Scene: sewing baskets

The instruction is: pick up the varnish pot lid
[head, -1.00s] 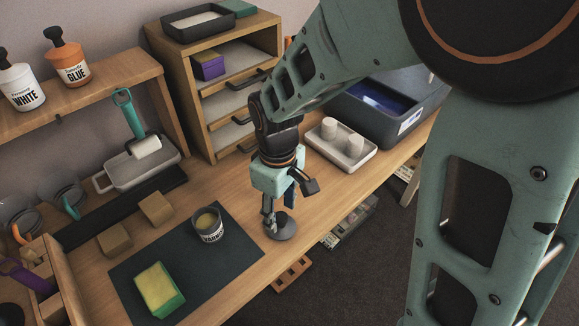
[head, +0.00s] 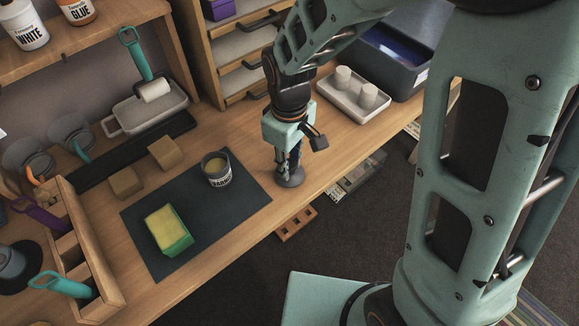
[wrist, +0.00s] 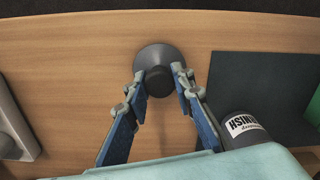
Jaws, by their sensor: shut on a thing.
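The varnish pot lid (head: 290,179) is a grey round disc with a dark knob, on the wooden table just right of the dark mat. In the wrist view the lid (wrist: 172,55) is at the top centre. My gripper (head: 289,167) points down over it. In the wrist view my gripper (wrist: 159,82) has its blue-padded fingers on both sides of the knob, shut on it. I cannot tell any gap under the lid. The open varnish pot (head: 217,170) stands on the mat, left of the lid; the wrist view shows it partly hidden (wrist: 243,128).
The dark mat (head: 200,219) also holds a yellow-green sponge (head: 168,230). Two wooden blocks (head: 165,152) lie behind it. A white tray (head: 352,107) with two pale cylinders stands right. The table's front edge is close to the lid.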

